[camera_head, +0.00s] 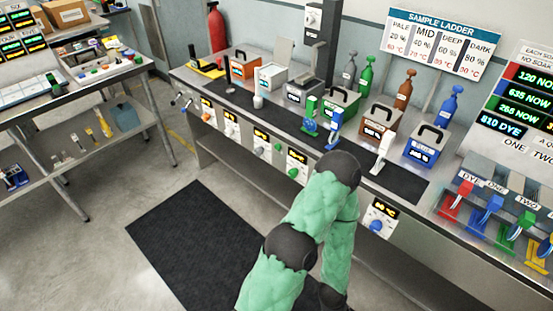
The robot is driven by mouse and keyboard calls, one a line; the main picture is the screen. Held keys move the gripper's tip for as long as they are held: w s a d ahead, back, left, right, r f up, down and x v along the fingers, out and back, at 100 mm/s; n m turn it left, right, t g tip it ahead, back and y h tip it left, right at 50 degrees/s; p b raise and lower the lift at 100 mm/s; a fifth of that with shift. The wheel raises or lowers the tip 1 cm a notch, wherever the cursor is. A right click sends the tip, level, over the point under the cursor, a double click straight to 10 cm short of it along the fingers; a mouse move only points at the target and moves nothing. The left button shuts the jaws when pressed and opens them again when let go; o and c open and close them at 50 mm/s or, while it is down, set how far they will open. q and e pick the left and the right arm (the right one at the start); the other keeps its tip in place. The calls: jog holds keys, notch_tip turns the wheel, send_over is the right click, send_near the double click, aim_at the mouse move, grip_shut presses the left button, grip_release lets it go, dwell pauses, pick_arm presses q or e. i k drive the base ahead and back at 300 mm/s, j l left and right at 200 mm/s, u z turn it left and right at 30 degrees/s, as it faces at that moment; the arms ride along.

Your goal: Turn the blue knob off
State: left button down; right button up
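The blue knob (376,227) sits on a white control panel (369,216) on the bench's front edge, right of my arm. A lit display (385,208) above it seems to read 80 °C. The knob's pointer is too small to read. A green-sleeved arm of mine with dark joints rises from the bottom middle and bends just left of this panel. Neither gripper shows in this view.
More panels with orange and green knobs (293,173) line the bench front to the left. On the bench stand handled boxes, including a blue one (425,146), bottles and coloured levers (485,216). A dark mat (190,235) lies on open floor.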

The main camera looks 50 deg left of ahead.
aim_at(376, 226)
jog(key=k+l+u, duration=0.1)
jog(key=u, duration=0.35)
jog(key=k+u, duration=0.2)
jog(key=u, duration=0.3)
jog(key=k+u, duration=0.2)
jog(key=u, duration=0.25)
